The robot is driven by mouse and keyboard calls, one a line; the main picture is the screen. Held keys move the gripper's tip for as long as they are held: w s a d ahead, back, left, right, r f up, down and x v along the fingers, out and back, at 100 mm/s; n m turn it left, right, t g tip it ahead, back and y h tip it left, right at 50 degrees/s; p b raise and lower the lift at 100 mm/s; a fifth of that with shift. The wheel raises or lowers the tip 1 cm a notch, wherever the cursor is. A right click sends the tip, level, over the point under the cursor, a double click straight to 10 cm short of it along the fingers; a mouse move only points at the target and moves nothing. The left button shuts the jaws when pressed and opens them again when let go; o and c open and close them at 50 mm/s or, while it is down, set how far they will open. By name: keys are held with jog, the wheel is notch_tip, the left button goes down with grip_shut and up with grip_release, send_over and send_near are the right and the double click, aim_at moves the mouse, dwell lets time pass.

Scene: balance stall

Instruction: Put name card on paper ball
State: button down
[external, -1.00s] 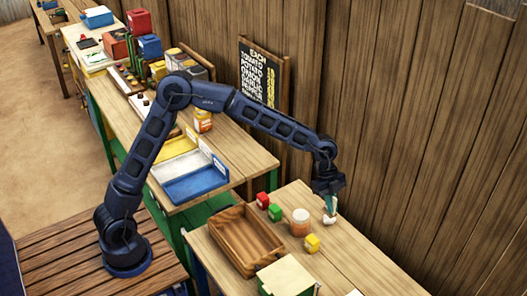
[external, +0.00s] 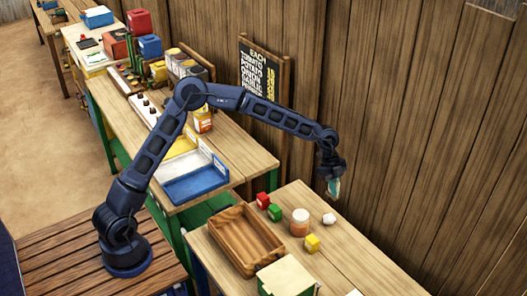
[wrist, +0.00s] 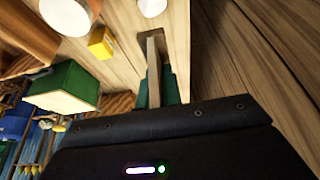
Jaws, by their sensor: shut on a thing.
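My gripper (external: 331,176) is shut on the name card (external: 336,187), a thin pale upright piece with a teal tint, raised above the table. In the wrist view the card (wrist: 153,72) shows nearly edge-on as a narrow grey strip between the jaws. The paper ball (external: 329,219), small and white, sits on the table below the card, clear of it. A white rounded thing at the top edge of the wrist view looks like the paper ball (wrist: 152,6), partly cut off.
Red (external: 262,199) and green (external: 275,212) blocks, a wooden tray (external: 222,226) and a green box (external: 286,276) are farther left. A plank wall (external: 420,150) rises behind.

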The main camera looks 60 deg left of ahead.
notch_tip(320, 180, down, 11)
jog(key=shift+f, duration=0.1)
dwell(0.5)
jog(key=shift+f, duration=0.15)
jog(key=c, duration=1.6)
grip_release()
jog(key=shift+o, duration=0.2)
